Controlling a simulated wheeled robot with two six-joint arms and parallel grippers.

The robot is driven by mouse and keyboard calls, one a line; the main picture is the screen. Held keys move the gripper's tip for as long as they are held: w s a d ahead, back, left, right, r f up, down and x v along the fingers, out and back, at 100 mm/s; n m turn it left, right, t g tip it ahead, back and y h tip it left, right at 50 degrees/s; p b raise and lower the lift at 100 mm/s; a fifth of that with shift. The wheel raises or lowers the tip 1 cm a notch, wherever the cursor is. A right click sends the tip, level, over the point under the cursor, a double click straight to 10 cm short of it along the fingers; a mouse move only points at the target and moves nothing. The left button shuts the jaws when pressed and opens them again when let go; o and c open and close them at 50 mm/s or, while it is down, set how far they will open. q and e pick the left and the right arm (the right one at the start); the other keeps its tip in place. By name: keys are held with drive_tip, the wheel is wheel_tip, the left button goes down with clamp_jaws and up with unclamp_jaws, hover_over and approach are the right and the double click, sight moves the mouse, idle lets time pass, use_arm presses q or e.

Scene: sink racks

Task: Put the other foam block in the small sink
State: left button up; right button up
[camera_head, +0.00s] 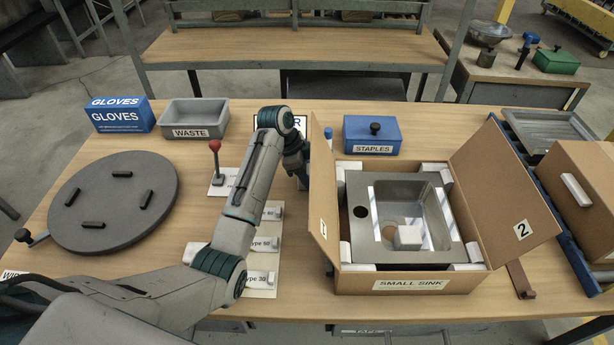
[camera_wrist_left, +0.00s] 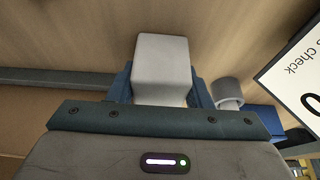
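In the left wrist view a pale grey-white foam block (camera_wrist_left: 161,62) sits between the two blue fingers of my left gripper (camera_wrist_left: 163,85), which press against both its sides. In the head view my left arm reaches to the back of the table, left of the box; its fingertips and the block are hidden behind the arm and the flap. The small sink (camera_head: 361,252) is a grey basin in an open carton labelled SMALL SINK (camera_head: 358,283). A white foam block (camera_head: 408,237) lies in its basin. My right gripper is out of view.
White foam pieces (camera_head: 435,172) pad the carton's corners. Its left flap (camera_head: 322,190) and right flap (camera_head: 505,190) stand open. A blue STAPLES box (camera_head: 371,134) is behind it. A grey turntable (camera_head: 113,200), WASTE bin (camera_head: 194,118) and red-knobbed lever (camera_head: 215,150) are at left.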

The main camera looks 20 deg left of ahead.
use_arm(q)
drive_tip(key=shift+c, duration=1.1)
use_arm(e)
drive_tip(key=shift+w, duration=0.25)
use_arm(q)
drive_tip(key=shift+r, duration=0.1)
